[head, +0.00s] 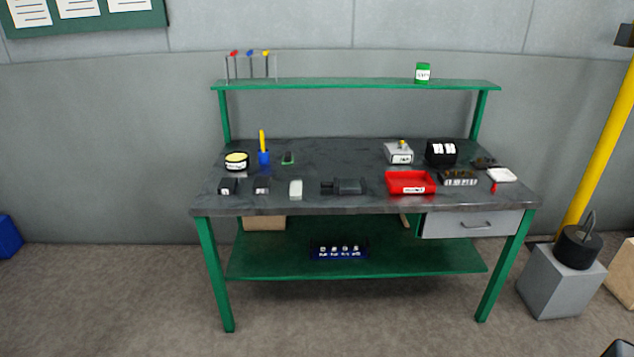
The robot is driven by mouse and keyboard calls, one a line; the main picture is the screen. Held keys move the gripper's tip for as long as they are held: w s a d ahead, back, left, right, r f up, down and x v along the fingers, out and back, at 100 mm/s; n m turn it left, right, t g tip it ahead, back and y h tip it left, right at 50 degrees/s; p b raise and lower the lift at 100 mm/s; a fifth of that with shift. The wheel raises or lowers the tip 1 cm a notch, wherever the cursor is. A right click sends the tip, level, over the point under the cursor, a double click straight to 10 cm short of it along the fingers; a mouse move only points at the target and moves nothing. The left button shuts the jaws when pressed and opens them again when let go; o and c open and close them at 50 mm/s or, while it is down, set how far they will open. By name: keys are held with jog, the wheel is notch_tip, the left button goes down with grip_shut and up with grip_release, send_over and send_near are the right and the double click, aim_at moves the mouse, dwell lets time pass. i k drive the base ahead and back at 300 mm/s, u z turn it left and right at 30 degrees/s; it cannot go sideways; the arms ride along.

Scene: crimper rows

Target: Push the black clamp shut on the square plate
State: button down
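I cannot tell for sure which thing is the black clamp. A dark two-part device (343,187) lies at the front middle of the bench. Two small black blocks, a left one (228,186) and a right one (262,186), each with a pale label, sit front left. A white upright block (296,188) stands between them and the device. A flat white squarish plate (501,175) lies at the bench's right end. Whether any clamp is open or shut is too small to see. My gripper is not recognisable in view.
The green-legged bench (320,209) holds a red tray (410,191), a black box (440,150) and a blue cup (264,158). A green shelf (350,85) runs above the back. A grey block (554,283) stands on the floor at right. Floor in front is clear.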

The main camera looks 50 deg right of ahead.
aim_at(334, 184)
jog(key=i, duration=0.9)
jog(key=u, duration=0.05)
